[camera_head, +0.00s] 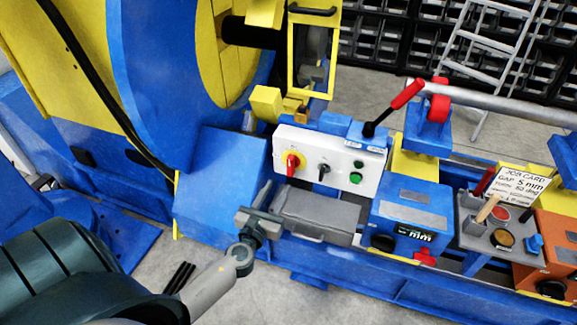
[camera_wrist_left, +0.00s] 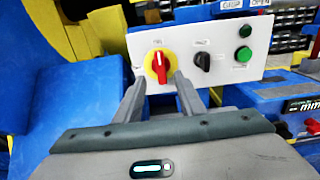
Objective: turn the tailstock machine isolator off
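The isolator (camera_head: 292,164) is a red handle on a yellow round plate at the left end of a white control panel (camera_head: 322,179). In the wrist view the isolator (camera_wrist_left: 159,66) has its red handle upright. My left gripper (camera_head: 258,220) is below and in front of the panel in the head view. In the wrist view my left gripper (camera_wrist_left: 160,82) is open, its two fingers apart and pointing at the isolator, one toward each side of it. Nothing is between the fingers, and I see no contact with the handle. My right gripper is not in view.
A black selector (camera_wrist_left: 202,61) and two green buttons sit right of the isolator. A grey box (camera_head: 318,212) lies below the panel. A red-tipped lever (camera_head: 407,94) rises behind it. A blue box with display (camera_head: 410,222) and a job card (camera_head: 522,184) stand right.

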